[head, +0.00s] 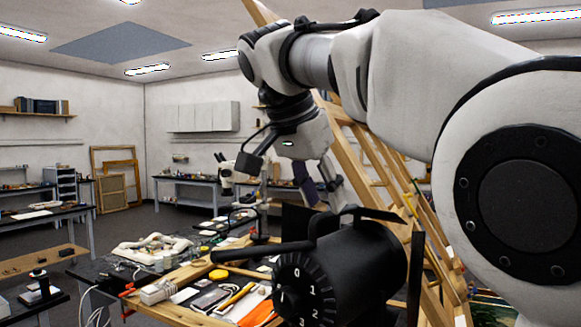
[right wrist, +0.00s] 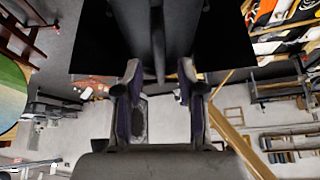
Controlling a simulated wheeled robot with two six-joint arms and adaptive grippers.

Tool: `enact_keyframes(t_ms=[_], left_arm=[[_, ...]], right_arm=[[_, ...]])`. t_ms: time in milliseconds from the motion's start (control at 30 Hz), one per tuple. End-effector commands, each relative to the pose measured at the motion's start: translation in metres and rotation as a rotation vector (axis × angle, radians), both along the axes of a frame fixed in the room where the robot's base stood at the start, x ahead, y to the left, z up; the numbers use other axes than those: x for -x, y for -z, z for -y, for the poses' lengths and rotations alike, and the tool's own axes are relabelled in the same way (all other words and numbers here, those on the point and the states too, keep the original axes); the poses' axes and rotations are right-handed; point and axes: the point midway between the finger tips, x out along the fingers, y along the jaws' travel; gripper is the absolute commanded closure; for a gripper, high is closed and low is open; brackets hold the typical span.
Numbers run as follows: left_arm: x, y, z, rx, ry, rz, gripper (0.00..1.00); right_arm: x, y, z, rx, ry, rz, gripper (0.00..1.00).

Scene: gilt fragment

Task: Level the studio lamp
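The studio lamp (head: 355,265) is a black cylinder low in the middle of the head view, with a numbered dial on its near end and dark flaps beyond. Its body looks tilted. A black handle bar (head: 230,252) sticks out to its left. My right gripper (head: 322,200) points down just above and behind the lamp. In the right wrist view its two fingers (right wrist: 160,88) are apart, with a narrow dark bar of the lamp (right wrist: 158,60) showing between them and gaps on both sides. I cannot tell whether they touch it. My left gripper is not in view.
A wooden easel (head: 365,160) stands close behind the lamp and my right arm. A cluttered workbench (head: 160,308) with tools and a yellow-handled item lies left of and below the lamp. A microscope (head: 226,175) stands beyond. Open floor (head: 120,225) shows at the left.

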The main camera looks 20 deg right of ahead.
Motion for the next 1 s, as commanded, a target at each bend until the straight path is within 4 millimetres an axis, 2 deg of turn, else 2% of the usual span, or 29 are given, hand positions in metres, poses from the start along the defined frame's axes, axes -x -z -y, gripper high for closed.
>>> enact_keyframes(t_ms=[33,167,333,500,1000], left_arm=[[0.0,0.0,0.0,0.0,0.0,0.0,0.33],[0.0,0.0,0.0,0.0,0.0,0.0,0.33],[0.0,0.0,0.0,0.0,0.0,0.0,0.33],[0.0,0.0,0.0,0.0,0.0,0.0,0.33],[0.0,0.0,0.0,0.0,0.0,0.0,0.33]], right_arm=[[0.002,-0.013,-0.007,0.0,-0.002,0.005,0.61],[0.008,-0.04,-0.022,0.001,-0.003,0.004,0.61],[0.012,-0.058,-0.032,0.0,-0.001,0.0,0.61],[0.015,-0.064,-0.034,0.0,0.0,-0.002,0.61],[0.015,-0.063,-0.035,0.0,0.0,-0.001,0.61]])
